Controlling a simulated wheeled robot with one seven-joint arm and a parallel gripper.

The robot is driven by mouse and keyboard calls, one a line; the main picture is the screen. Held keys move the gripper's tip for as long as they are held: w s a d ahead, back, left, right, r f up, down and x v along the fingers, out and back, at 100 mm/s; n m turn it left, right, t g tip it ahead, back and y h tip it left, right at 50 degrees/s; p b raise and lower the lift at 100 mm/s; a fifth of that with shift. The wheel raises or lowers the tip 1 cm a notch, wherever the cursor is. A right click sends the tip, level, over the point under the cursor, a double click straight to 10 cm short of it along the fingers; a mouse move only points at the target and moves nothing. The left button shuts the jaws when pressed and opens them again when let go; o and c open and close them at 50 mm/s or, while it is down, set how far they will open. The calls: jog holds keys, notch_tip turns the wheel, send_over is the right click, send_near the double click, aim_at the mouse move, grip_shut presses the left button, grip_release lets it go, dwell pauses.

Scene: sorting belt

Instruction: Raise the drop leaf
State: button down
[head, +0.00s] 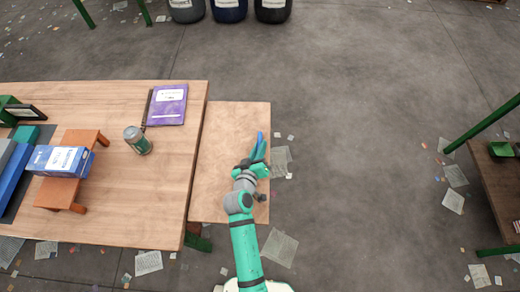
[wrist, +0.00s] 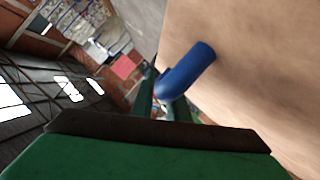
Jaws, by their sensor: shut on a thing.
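The drop leaf (head: 228,130) is a pale wooden panel along the right edge of the table (head: 110,110). It is spread out beside the table, not hanging straight down; I cannot tell whether it is quite level. A blue handle (head: 260,138) sits near its outer right edge. In the wrist view the handle (wrist: 190,70) stands out from the leaf's pale face (wrist: 255,70). My gripper (head: 257,153) is shut on the handle, its green fingers (wrist: 162,98) on either side of it. My fingers and palm hide the handle's lower part.
On the table are a grey-green can (head: 138,140), a purple book (head: 166,104), and a blue box (head: 61,160) on an orange stand (head: 75,188). Papers litter the floor. Floor right of the leaf is open up to another table (head: 495,185).

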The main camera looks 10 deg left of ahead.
jog(key=shift+r, duration=0.25)
jog(key=c, duration=2)
grip_release()
jog(key=shift+s, duration=0.5)
jog(key=v, duration=0.9)
jog(key=shift+s+a+r, duration=0.1)
jog(key=shift+s+r, duration=0.1)
jog(key=shift+s, duration=0.15)
